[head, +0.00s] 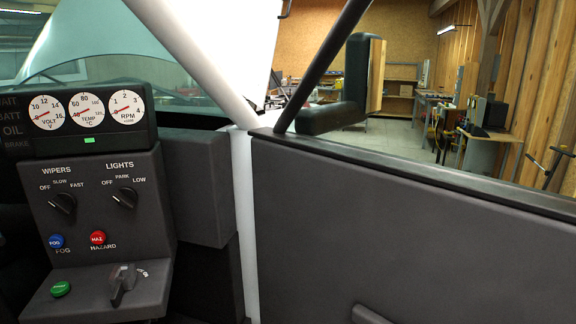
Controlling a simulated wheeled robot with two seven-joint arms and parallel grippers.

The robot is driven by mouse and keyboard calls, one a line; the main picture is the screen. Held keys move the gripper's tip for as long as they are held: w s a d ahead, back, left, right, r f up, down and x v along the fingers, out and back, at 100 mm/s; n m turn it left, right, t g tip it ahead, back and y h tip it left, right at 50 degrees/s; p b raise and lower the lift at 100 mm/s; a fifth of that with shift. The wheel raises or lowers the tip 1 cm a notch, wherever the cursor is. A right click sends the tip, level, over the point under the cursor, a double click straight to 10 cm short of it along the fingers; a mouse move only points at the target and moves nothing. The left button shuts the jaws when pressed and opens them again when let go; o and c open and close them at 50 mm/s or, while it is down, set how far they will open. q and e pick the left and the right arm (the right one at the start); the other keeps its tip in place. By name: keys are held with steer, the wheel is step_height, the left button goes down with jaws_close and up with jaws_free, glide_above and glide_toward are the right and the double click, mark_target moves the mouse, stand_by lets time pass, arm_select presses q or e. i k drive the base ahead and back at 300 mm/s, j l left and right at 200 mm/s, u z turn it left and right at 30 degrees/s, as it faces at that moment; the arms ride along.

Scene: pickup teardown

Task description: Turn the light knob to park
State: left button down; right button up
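The light knob (124,198) is a small black knob under the white LIGHTS label on the dark switch panel (110,222). OFF, PARK and LOW are printed around it from left to right. The knob is small and dark; its pointer seems to lean toward OFF, but I cannot tell for sure. Neither of my grippers shows in the head view, and nothing covers the knob.
The wipers knob (63,203) sits left of the light knob. A blue FOG button (56,241) and a red hazard button (98,238) are below. Gauges (88,111) stand above; the door (400,240) fills the right.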

mark_target(126, 197)
steer(key=u, duration=1.6)
